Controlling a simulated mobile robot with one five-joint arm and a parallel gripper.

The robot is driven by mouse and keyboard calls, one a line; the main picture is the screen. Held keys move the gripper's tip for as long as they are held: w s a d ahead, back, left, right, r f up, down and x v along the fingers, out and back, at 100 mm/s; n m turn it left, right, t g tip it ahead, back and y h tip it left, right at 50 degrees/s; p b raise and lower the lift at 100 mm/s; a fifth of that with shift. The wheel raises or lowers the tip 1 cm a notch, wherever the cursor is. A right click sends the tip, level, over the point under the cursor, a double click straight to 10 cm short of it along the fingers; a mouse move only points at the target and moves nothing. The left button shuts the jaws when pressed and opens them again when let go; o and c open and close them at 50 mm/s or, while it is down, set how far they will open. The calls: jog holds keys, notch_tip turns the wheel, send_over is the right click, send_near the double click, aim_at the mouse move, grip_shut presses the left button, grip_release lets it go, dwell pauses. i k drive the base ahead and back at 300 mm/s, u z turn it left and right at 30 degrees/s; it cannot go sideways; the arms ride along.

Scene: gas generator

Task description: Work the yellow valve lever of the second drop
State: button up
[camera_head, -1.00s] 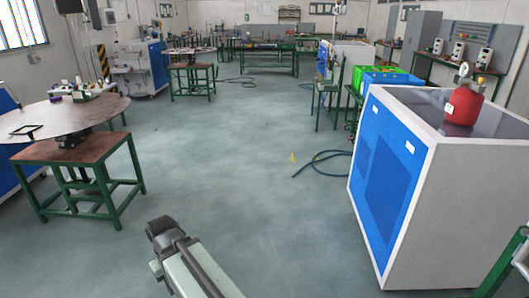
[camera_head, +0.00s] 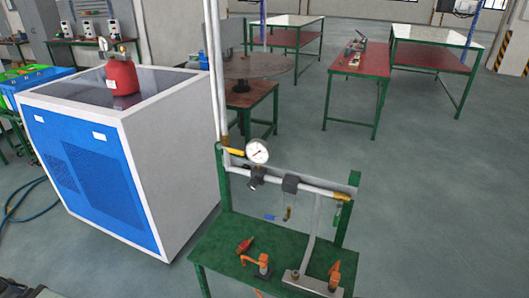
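A green bench stand carries a grey horizontal pipe (camera_head: 315,187) with a round white-faced gauge (camera_head: 257,152). A yellow lever (camera_head: 235,152) sits at the pipe's left end, just left of the gauge. A brass-yellow fitting (camera_head: 341,196) is at the right end; I cannot tell whether it has a lever. A small blue lever (camera_head: 269,217) hangs below the pipe, with a small brass piece (camera_head: 287,213) beside it. I cannot tell which drop counts as the second. My gripper's fingers do not show; a dark shape in the bottom left corner may be part of my arm.
The green benchtop (camera_head: 225,240) holds several orange-red tools or fittings. A blue and white cabinet (camera_head: 170,150) with a red canister (camera_head: 122,77) on top stands close on the left. A hose (camera_head: 15,205) lies at far left. Floor right of the bench (camera_head: 440,200) is clear.

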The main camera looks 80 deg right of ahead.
aim_at(231, 150)
jog(key=z, duration=2.55)
jog(key=k, duration=1.2)
jog(key=u, duration=1.25)
jog(key=i, duration=1)
jog(key=z, duration=0.05)
